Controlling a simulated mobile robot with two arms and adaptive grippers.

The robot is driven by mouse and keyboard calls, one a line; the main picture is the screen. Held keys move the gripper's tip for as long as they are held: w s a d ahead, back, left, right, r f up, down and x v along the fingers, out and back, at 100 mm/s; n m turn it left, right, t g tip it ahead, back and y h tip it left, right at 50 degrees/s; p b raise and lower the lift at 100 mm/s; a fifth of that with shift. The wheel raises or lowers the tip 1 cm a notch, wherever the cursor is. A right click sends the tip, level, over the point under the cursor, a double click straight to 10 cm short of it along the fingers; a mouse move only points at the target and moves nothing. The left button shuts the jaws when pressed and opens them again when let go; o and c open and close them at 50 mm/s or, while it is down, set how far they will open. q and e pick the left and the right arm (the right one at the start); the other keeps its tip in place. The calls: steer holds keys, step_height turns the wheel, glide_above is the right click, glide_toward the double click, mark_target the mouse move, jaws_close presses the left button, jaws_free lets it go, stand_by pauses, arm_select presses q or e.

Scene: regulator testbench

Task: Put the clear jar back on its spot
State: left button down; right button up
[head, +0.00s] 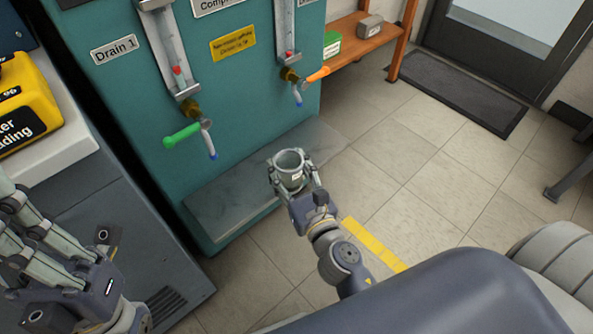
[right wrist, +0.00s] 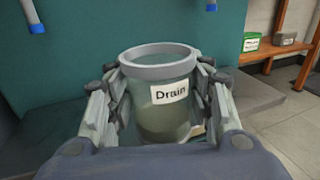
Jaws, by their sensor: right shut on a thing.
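The clear jar (head: 289,163) is held in my right gripper (head: 293,178), in front of the teal testbench. In the right wrist view the jar (right wrist: 160,118) is upright with a grey rim and a white "Drain" label. Greenish-grey liquid shows in its lower part. The fingers of my right gripper (right wrist: 158,105) press on both its sides. The jar is over or near the front of the bench's grey ledge (head: 235,195); whether it touches the ledge cannot be told. My left gripper (head: 45,245) is at the lower left, its fingers spread, with nothing visible in it.
Two drain valves, one with a green handle (head: 182,136) and one with an orange handle (head: 318,74), hang above the ledge. A yellow case (head: 28,105) stands on a white top at the left. An orange shelf (head: 355,40) is at the back.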

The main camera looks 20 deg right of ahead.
mark_target(280, 163)
steer(key=w, duration=0.1)
steer(key=w+a, duration=0.1)
steer(key=w, duration=0.1)
steer(key=shift+w+a+f, duration=0.15)
steer(key=shift+w+a, duration=0.05)
steer(key=shift+w, duration=0.3)
steer(key=shift+w+a+f, duration=0.2)
steer(key=shift+w, duration=0.35)
steer(key=shift+w+a+f, duration=0.15)
steer(key=shift+w+a, duration=0.05)
steer(key=shift+w, duration=0.3)
steer(key=shift+f+b, duration=0.4)
steer(key=shift+f, duration=0.05)
steer(key=o, duration=1.2)
steer(key=shift+o, duration=0.2)
steer(key=shift+r, duration=0.1)
steer(key=shift+r, duration=0.9)
step_height(280, 163, up, 8)
